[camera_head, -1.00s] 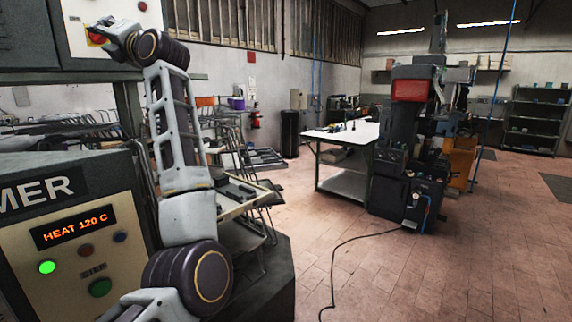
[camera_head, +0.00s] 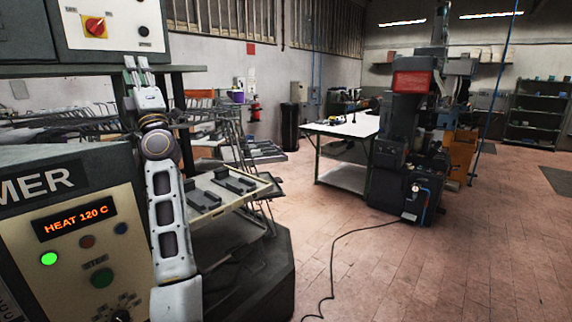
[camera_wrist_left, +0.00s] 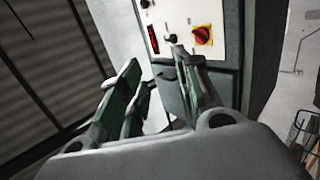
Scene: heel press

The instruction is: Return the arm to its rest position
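My left arm rises in front of the machine at the left of the head view. Its left gripper (camera_head: 137,64) points upward, just below the upper control box, with nothing held. In the left wrist view the two fingers stand apart around an empty gap (camera_wrist_left: 158,66). The red rotary switch (camera_head: 95,27) on its yellow plate is clear of the gripper, to its upper left. It also shows beyond the fingers in the left wrist view (camera_wrist_left: 202,35). My right gripper is in neither view.
The lower control panel (camera_head: 75,250) reads HEAT 120 C, with a green light lit. A tray (camera_head: 262,188) with dark blocks lies right of my arm. A white-topped table (camera_head: 345,128) and another machine (camera_head: 400,150) stand farther off. The floor at right is mostly clear.

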